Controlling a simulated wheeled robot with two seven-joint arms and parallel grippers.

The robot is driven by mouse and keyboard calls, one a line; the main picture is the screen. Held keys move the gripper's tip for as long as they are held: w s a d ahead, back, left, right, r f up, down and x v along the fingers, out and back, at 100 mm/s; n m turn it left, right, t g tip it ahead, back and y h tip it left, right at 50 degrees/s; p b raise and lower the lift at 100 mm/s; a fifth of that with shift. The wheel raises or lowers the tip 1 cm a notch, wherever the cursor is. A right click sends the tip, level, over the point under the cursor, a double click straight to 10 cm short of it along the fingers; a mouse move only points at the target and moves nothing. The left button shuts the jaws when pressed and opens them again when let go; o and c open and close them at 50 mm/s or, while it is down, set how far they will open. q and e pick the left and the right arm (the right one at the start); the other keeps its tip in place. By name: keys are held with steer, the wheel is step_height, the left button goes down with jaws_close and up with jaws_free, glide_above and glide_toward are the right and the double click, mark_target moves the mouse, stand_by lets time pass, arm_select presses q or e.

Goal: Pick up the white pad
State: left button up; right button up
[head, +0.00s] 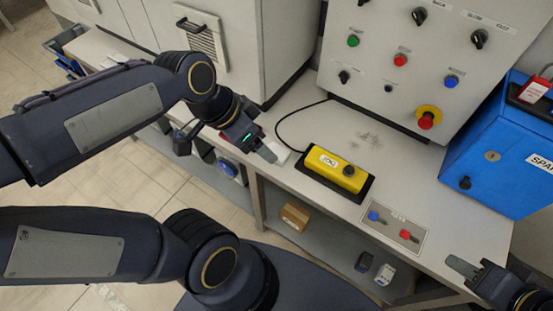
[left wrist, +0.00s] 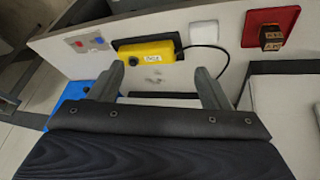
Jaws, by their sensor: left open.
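The white pad (left wrist: 203,33) lies flat on the bench in the left wrist view, right of the yellow button box. In the head view the white pad (head: 281,153) is partly hidden behind my left gripper (head: 262,151). In the left wrist view my left gripper (left wrist: 161,88) has its fingers spread wide with nothing between them; the pad is beyond the right finger, apart from it. My right gripper (head: 472,267) is at the lower right of the head view, over the bench's front edge, its fingers apart and empty.
The yellow button box (head: 337,170) sits on a black base with a black cable beside the pad. A control panel (head: 420,60) and a blue box (head: 500,150) stand behind. A switch plate (head: 395,228) lies near the front edge.

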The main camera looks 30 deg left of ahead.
arm_select(q)
steer(key=w+a+f+m+g+y+b, duration=0.1)
steer(key=w+f+m+g+b, duration=0.1)
steer(key=w+f+m+b, duration=0.35)
steer(key=m+g+y+b, duration=0.1)
steer(key=m+g+y, duration=0.15)
steer(key=m, duration=0.55)
glide_above(277, 151)
steer(key=shift+t, duration=0.35)
steer(key=f, duration=0.7)
steer(key=shift+w+f, duration=0.25)
steer(key=shift+w+f+m+b, duration=0.1)
steer(key=shift+f+m+b, duration=0.2)
steer(key=shift+m, duration=0.05)
steer(key=f, duration=0.2)
steer(key=f+b, duration=0.1)
steer(key=f, duration=0.4)
steer(key=shift+s+f+b, duration=0.1)
steer(key=shift+s+b, duration=0.2)
steer(key=shift+s, duration=0.1)
arm_select(e)
step_height(277, 151, down, 11)
steer(key=shift+r, duration=0.15)
arm_select(q)
steer(key=c, duration=1.1)
